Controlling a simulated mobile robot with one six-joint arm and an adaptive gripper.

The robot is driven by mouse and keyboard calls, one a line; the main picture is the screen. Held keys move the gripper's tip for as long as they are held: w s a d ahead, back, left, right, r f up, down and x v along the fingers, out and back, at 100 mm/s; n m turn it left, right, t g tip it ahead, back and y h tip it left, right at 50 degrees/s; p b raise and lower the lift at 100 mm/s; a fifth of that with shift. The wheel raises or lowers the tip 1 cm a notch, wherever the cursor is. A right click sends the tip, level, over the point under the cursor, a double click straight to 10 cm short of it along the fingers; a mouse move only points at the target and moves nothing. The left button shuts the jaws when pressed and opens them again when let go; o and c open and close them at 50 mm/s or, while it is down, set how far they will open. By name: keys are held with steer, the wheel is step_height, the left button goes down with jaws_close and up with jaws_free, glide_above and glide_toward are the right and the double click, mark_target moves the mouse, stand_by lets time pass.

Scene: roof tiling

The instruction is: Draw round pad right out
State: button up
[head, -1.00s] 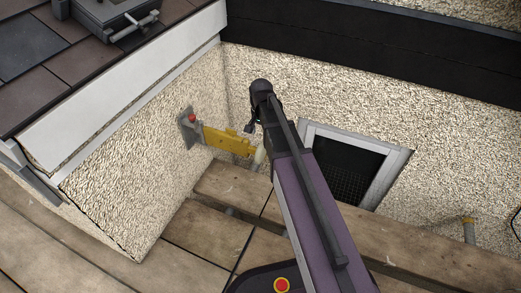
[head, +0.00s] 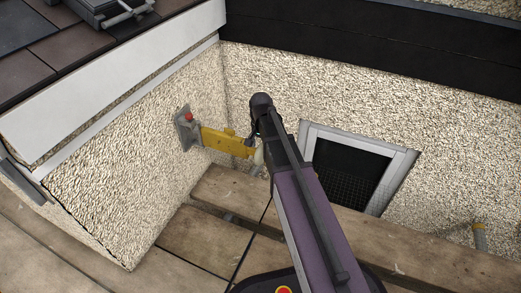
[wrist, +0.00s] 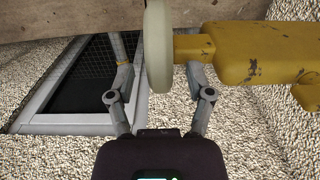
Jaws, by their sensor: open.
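The round pad (head: 259,156) is a pale cream disc at the free end of a yellow arm (head: 224,141). That arm reaches from a grey wall plate (head: 187,130) with a red knob. In the wrist view the pad (wrist: 158,45) stands edge-on, with a narrow yellow stem joining it to the thick, scuffed yellow body (wrist: 262,52). My gripper (wrist: 162,76) is open, its two fingers on either side of the pad and stem. The right finger overlaps the yellow stem in the picture; I cannot tell whether it touches.
A white-framed opening with dark mesh (head: 353,170) is in the pebbled wall behind my arm. Wooden planks (head: 205,232) run below, with gaps between them. A pipe stub (head: 479,237) stands at the right. The tiled roof edge (head: 110,78) is at the upper left.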

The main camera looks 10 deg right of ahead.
steer(key=shift+f, duration=0.25)
steer(key=shift+c, duration=0.2)
jaws_close()
steer(key=shift+s, duration=0.2)
